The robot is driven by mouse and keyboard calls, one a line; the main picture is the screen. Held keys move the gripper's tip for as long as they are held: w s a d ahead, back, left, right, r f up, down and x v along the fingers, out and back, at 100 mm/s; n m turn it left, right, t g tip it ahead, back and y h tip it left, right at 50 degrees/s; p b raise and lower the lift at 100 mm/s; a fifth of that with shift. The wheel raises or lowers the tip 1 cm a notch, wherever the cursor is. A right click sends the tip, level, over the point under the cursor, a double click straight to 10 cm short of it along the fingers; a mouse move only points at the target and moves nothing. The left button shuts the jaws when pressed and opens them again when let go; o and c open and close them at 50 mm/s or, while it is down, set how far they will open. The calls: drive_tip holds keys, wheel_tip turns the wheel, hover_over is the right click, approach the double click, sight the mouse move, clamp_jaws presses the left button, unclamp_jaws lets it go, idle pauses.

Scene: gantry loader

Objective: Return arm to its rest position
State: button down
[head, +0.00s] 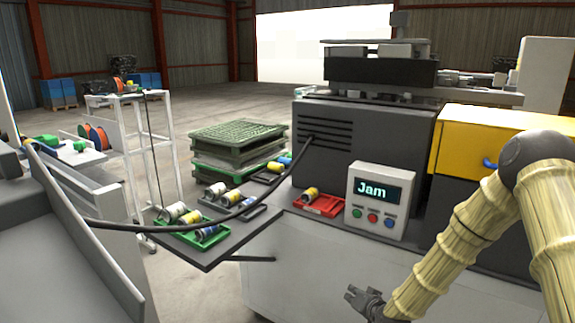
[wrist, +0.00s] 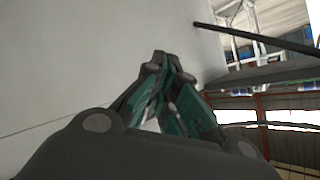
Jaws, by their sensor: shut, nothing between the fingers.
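My gripper (head: 367,301) shows low in the head view, in front of the pale front of the machine cabinet (head: 300,270). My arm, in a ribbed straw-coloured cover, comes down to it from the right. In the wrist view the gripper (wrist: 160,62) points along a plain light grey surface. Its dark fingers with green inner pads meet at the tips, and nothing shows between them. In the head view the gripper is small and partly blurred into the cabinet behind it.
A control box (head: 378,200) reading "Jam" stands on the cabinet beside a red tray (head: 322,208) with a can. A dark shelf (head: 210,257) with a green tray (head: 178,232) of cans juts left. A black cable (head: 215,218) crosses above it. A yellow box (head: 480,135) stands right.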

drive_tip(key=s+a+f+n+g, duration=0.1)
drive_tip(key=s+f+g, duration=0.1)
drive_tip(key=s+f, duration=0.45)
drive_tip(key=s+f+g+h, duration=0.15)
drive_tip(key=s+f, duration=0.25)
drive_tip(key=s, duration=0.6)
drive_tip(key=s+a+f+n+g+y, duration=0.1)
drive_tip(key=s+f+g, duration=0.2)
drive_tip(key=s+f, duration=0.45)
drive_tip(key=s+d+n+g+h, duration=0.1)
drive_tip(key=s+g, duration=0.4)
drive_tip(key=s, duration=2.1)
drive_tip(key=shift+s+d+f+n+h+p, duration=0.25)
drive_tip(key=shift+d+f+n+h+p, duration=0.15)
drive_tip(key=shift+d+h, duration=0.5)
drive_tip(key=c, duration=2.2)
unclamp_jaws()
drive_tip(key=shift+d+g, duration=0.1)
drive_tip(key=shift+g, duration=0.15)
